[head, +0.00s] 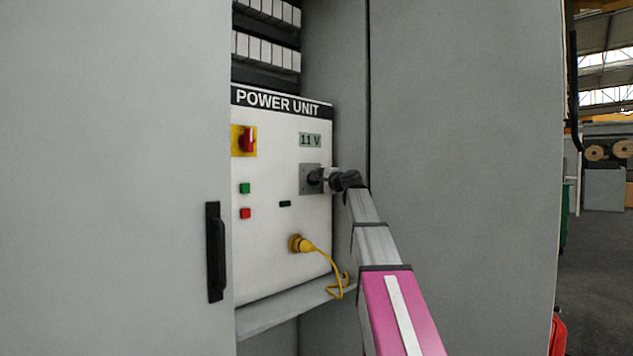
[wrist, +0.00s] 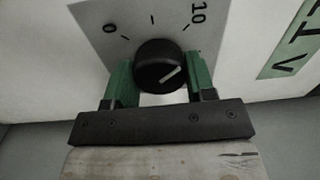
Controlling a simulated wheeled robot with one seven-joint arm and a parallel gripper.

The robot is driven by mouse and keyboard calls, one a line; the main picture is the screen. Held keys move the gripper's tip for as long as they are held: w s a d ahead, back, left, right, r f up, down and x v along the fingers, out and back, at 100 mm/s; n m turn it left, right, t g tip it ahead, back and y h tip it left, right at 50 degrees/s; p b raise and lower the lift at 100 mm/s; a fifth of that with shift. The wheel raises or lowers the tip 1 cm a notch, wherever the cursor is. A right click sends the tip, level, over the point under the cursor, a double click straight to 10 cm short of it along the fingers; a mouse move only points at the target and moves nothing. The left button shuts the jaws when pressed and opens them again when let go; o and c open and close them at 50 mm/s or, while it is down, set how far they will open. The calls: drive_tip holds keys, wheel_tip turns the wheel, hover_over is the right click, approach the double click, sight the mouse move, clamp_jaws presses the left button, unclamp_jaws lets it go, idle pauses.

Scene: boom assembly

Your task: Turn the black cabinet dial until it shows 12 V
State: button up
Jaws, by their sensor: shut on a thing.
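In the head view, my gripper (head: 322,176) is at the grey plate and hides most of the dial (head: 313,177). The display (head: 310,140) above it reads 11 V. Part of the display also shows on its side in the wrist view (wrist: 290,45).
The white POWER UNIT panel (head: 270,195) carries a red switch (head: 246,141), a green button (head: 244,188), a red button (head: 245,213) and a yellow plug (head: 298,244) with a hanging cable. The cabinet door with a black handle (head: 215,252) is left, and a grey wall (head: 460,130) right.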

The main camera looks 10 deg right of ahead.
drive_tip(key=shift+m, duration=1)
drive_tip(key=o, duration=0.9)
drive_tip(key=shift+d, duration=0.1)
drive_tip(key=v, duration=1)
drive_tip(key=shift+s+d, duration=0.1)
drive_tip(key=shift+s, duration=0.25)
drive_tip(key=shift+s+d, duration=0.1)
